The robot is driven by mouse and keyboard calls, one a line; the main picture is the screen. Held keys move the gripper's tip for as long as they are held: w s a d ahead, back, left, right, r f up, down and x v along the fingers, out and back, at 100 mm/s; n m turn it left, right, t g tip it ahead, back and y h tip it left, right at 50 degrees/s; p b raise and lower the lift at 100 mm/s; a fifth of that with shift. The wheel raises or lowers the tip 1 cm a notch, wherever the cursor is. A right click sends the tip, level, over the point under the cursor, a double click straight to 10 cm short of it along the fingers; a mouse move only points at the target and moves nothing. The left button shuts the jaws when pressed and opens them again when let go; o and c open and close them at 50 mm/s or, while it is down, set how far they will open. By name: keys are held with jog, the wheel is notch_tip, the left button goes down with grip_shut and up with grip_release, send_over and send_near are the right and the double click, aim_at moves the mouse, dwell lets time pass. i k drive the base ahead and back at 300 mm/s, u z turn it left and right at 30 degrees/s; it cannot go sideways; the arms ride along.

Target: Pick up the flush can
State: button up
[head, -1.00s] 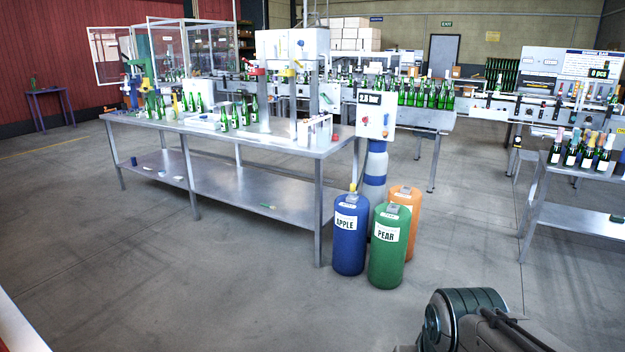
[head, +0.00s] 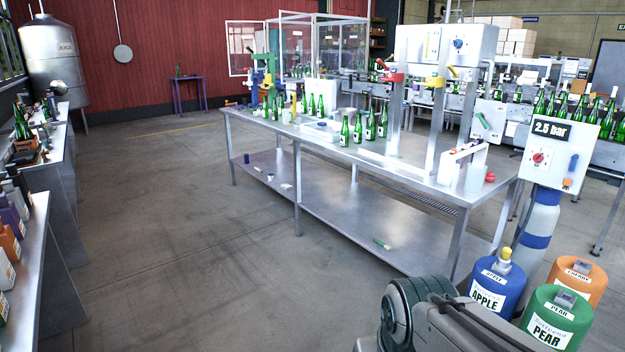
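I cannot make out which thing is the flush can; no label I can read says so. Floor canisters at the lower right are a blue one marked APPLE (head: 487,292), a green one marked PEAR (head: 548,325) and an orange one marked CHERRY (head: 592,277). Small containers stand on the left bench, among them an orange one (head: 10,243) and a purple one (head: 12,217), cut by the picture's edge. Only links of my arm show at the bottom; my gripper is out of view.
A long steel table (head: 330,145) with green bottles (head: 358,130) and valve stands crosses the middle. A pressure box reading 2.5 bar (head: 552,157) stands at its right end. A juice tank (head: 58,65) is far left. The floor (head: 190,230) between bench and table is clear.

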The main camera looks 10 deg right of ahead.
aim_at(475, 172)
jog(key=u, duration=0.05)
jog(key=i, duration=1.8)
jog(key=z, duration=0.65)
jog(key=i, duration=1.15)
jog(key=z, duration=1.75)
jog(key=i, duration=0.9)
jog(key=z, duration=0.65)
